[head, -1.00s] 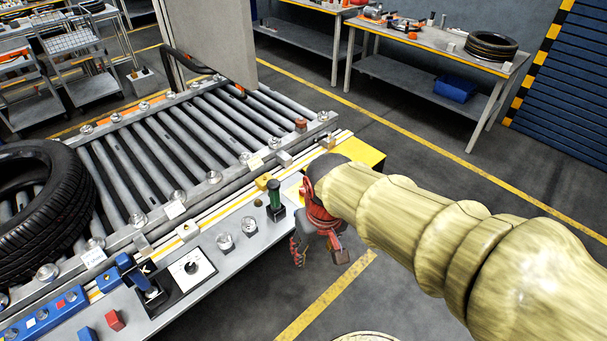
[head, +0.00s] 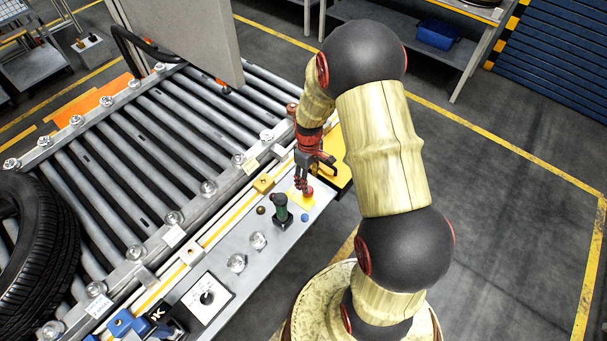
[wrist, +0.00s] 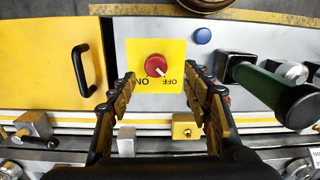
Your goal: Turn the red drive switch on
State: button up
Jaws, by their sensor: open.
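The red drive switch (wrist: 156,65) is a round knob on a yellow plate (wrist: 136,48) with ON and OFF marks, upside down in the wrist view. Its white pointer is turned toward the OFF mark. My gripper (wrist: 161,78) is open, with one finger on each side of the knob's lower edge in that view and nothing between them. In the head view the red knob (head: 308,192) shows beside the tips of my gripper (head: 302,182), over the panel's far end. I cannot tell whether the fingers touch the knob.
A green-handled lever (wrist: 275,92) stands close right of the plate in the wrist view, with a blue button (wrist: 202,36) near it. A black handle (wrist: 82,70) is on the yellow cover at left. The roller conveyor (head: 150,150) carries a tyre (head: 35,240).

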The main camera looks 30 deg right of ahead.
jog(key=shift+w+d+r+n, duration=0.1)
jog(key=shift+w+r+n, duration=0.1)
jog(key=shift+w+n, duration=0.1)
jog(key=shift+s+r+t, duration=0.1)
jog(key=shift+s+t, duration=0.05)
jog(key=shift+t, duration=0.15)
jog(key=shift+f+n, duration=0.4)
jog(key=shift+f+b, duration=0.45)
jog(key=shift+f, duration=3.1)
jog(key=c, duration=0.3)
jog(key=c, duration=0.7)
jog(key=shift+c, duration=0.7)
